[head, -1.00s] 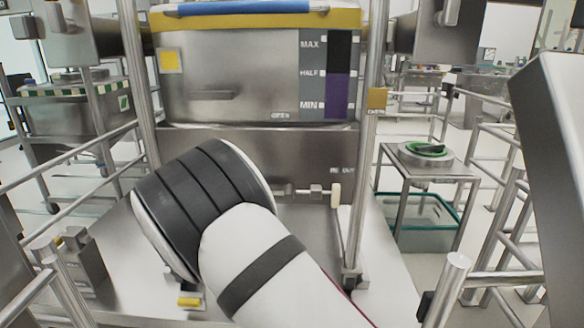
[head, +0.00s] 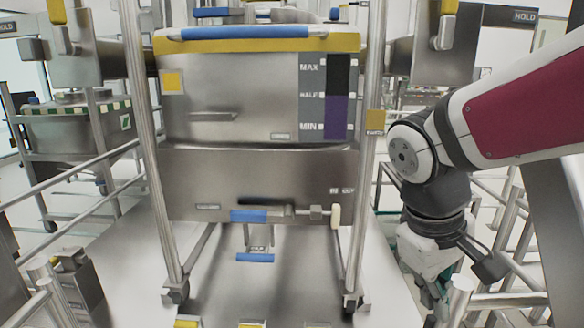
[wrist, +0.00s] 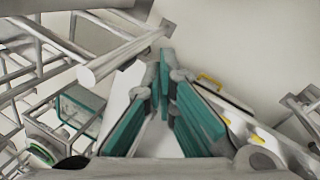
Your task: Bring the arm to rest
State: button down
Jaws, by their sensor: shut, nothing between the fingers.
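My gripper (head: 436,298) hangs at the lower right of the head view, pointing down beside the right post of the bin frame. In the wrist view its two green-padded fingers (wrist: 166,75) converge with their tips together and hold nothing. The steel bin (head: 250,90) stands in the middle of the head view, with a yellow rim, a blue bar on top and a MAX, HALF, MIN level strip. My gripper is apart from the bin.
Steel railings (head: 510,300) stand close to my gripper at the lower right; a rail end also shows near the fingers in the wrist view (wrist: 100,68). A wheeled cart (head: 80,130) stands at the left. The platform floor (head: 270,285) under the bin is largely clear.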

jog(key=s+a+m+y, duration=0.2)
jog(key=s+m+y, duration=0.15)
jog(key=s, duration=1.55)
notch_tip(320, 180, up, 29)
jog(key=t+p, duration=0.3)
jog(key=p, duration=2.3)
jog(key=shift+d+f+m+t+p, duration=0.2)
jog(key=shift+d+m+t+p, duration=0.1)
jog(key=shift+d+m, duration=0.15)
jog(key=shift+w, duration=0.1)
